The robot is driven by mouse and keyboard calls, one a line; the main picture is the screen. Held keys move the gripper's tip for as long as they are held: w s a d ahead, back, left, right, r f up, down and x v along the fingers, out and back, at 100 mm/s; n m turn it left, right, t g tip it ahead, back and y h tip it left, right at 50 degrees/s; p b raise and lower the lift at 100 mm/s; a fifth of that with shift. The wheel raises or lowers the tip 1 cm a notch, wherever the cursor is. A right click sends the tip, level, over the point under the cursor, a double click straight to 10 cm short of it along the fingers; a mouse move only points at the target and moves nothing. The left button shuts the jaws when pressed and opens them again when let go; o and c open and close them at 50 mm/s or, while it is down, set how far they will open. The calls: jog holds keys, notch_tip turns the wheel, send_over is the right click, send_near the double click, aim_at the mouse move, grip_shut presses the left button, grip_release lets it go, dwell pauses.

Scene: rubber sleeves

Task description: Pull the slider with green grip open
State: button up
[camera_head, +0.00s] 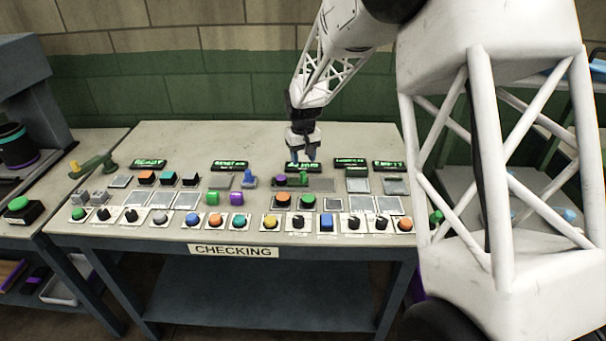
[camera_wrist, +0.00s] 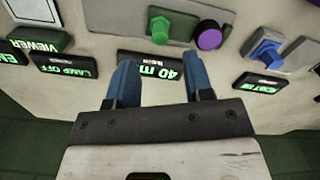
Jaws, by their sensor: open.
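The green grip (camera_head: 304,177) is on a slider plate at the right of the middle of the sloped console. In the wrist view the green grip (camera_wrist: 160,27) stands on a greyish plate beside a round purple knob (camera_wrist: 208,36). My gripper (camera_head: 303,152) points down over the console's back part, at the lit display behind the slider. In the wrist view its blue fingers (camera_wrist: 161,76) are apart with nothing held between them. They are short of the green grip and apart from it.
A lit display (camera_wrist: 157,68) lies below the fingers. A blue knob (camera_wrist: 265,50) stands near the purple one. Several buttons, switches and plates crowd the console (camera_head: 200,133). A green handled device (camera_head: 93,167) sits at the left. The console's back left is clear.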

aim_at(303, 172)
jog(key=shift+f, duration=3.4)
grip_shut()
